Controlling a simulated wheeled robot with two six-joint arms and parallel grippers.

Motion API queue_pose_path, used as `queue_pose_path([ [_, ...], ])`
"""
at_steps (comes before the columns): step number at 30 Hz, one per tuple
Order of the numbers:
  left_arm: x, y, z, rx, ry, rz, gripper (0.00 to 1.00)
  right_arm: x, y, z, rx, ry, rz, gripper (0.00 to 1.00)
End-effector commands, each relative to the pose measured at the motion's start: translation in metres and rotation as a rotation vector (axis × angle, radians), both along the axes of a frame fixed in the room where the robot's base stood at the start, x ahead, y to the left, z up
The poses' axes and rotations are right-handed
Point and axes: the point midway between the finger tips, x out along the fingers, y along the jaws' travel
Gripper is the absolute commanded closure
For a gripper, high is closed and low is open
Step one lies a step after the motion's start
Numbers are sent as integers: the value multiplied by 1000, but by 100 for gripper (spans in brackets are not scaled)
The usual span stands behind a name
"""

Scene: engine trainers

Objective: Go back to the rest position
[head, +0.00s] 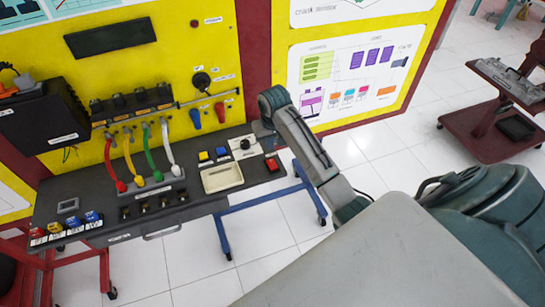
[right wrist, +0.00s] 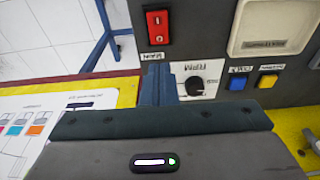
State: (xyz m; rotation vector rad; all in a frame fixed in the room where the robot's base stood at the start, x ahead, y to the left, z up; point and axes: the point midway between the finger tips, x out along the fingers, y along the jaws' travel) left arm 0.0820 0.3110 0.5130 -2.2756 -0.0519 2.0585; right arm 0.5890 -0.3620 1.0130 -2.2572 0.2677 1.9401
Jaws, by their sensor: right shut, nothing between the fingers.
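My right arm reaches from the lower right of the head view to the right end of the trainer's bench. My right gripper (head: 262,131) is beside the RPM knob panel at the board's edge. In the right wrist view its two fingers (right wrist: 158,85) are closed together with nothing held. The RPM knob (right wrist: 194,87) appears just right of the fingertips, and a red rocker switch (right wrist: 157,27) appears above them. I cannot tell whether the fingers touch the panel. My left gripper is not in view.
The dark bench (head: 130,208) carries colored cables, a beige tray (head: 222,178), and blue and yellow buttons. The yellow board (head: 170,60) stands behind. A dark red cart (head: 488,140) stands at right. White tiled floor (head: 345,150) is open between the bench and the cart.

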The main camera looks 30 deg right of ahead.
Motion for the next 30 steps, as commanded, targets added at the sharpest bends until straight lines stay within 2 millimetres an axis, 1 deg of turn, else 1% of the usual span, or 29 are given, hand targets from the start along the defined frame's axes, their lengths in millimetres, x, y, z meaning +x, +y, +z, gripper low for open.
queue_pose_path([
  [15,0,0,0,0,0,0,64,0,0,0,0,1,0,100],
  [17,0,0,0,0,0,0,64,-3,1,-2,0,1,3,100],
  [19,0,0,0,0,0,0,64,-12,5,-7,-5,-1,15,100],
  [20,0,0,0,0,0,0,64,-18,8,-11,-7,-3,22,100],
  [23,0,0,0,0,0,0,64,-48,20,-27,-22,-12,61,100],
  [26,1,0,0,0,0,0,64,-90,35,-41,-39,-30,111,100],
  [27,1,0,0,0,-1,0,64,-107,41,-44,-44,-41,130,100],
  [29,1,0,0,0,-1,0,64,-133,49,-49,-54,-52,158,100],
  [30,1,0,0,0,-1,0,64,-150,55,-50,-58,-61,175,100],
])
